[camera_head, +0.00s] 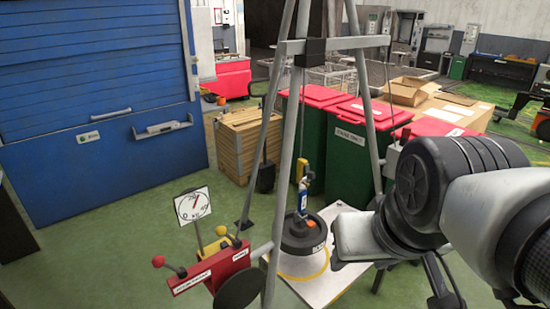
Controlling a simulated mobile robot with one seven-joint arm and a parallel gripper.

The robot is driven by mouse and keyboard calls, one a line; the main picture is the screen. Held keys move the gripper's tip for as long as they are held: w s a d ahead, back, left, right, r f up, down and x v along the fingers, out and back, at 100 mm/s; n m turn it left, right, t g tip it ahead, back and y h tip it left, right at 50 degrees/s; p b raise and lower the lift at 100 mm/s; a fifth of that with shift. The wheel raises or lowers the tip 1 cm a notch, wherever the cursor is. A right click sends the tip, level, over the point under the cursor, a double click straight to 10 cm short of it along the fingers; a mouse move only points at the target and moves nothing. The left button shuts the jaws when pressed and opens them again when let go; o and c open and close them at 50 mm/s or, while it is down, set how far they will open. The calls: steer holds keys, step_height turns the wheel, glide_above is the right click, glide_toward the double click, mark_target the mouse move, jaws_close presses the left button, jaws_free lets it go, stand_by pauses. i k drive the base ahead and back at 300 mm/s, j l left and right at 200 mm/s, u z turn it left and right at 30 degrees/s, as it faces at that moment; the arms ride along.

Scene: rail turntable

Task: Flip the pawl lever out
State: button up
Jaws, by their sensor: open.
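A red bracket (212,268) stands at the lower middle, low on the tripod's left side, with two white labels too small to read surely. A lever with a red knob (158,261) sticks out to its left. A dark round disc (239,289) is in front of the bracket. My gripper (338,262) is at the right of the tripod, open and apart from the levers; its fingers are only partly seen.
A grey tripod (283,150) stands between my gripper and the bracket. A black weight (303,236) hangs inside it above a white board (312,287). A dial gauge (192,205) stands behind the bracket. Green bins (352,160) and a wooden crate (246,145) are behind; green floor is clear at left.

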mark_target(220, 231)
steer(key=j+u, duration=0.2)
steer(key=u, duration=1.05)
steer(key=i+l, duration=0.55)
steer(key=l, duration=0.1)
